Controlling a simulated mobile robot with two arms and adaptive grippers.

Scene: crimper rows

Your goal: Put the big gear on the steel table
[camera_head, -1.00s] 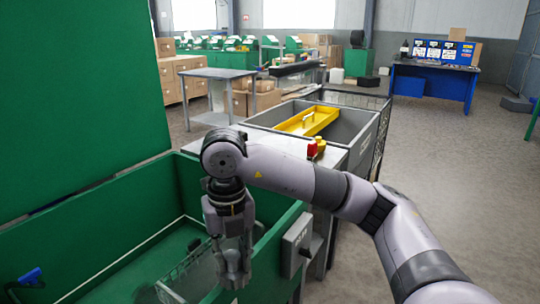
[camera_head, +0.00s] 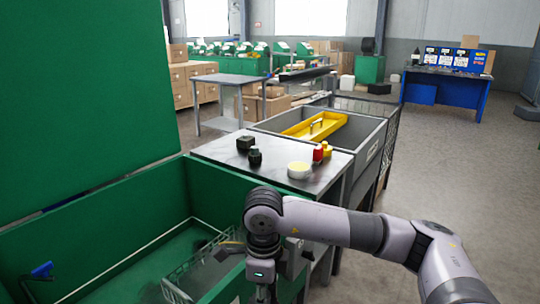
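My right arm comes in from the right and hangs over the green tub (camera_head: 95,210). My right gripper (camera_head: 262,293) points down near the tub's right wall; its fingertips run off the bottom edge, so its opening and any load are hidden. A wire basket (camera_head: 185,280) sits in the tub left of the gripper, with a greyish, partly hidden thing (camera_head: 229,252) at its edge. I cannot make out the big gear for certain. A steel-topped table (camera_head: 215,150) stands just behind the tub. My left gripper is not in view.
The steel top holds a dark block (camera_head: 245,142), a small black part (camera_head: 255,158), a pale round tin (camera_head: 299,170) and red and yellow bottles (camera_head: 322,151). Behind is a grey bin with a yellow tray (camera_head: 316,126). Another metal table (camera_head: 222,79) stands farther back. A blue handle (camera_head: 41,270) is at left.

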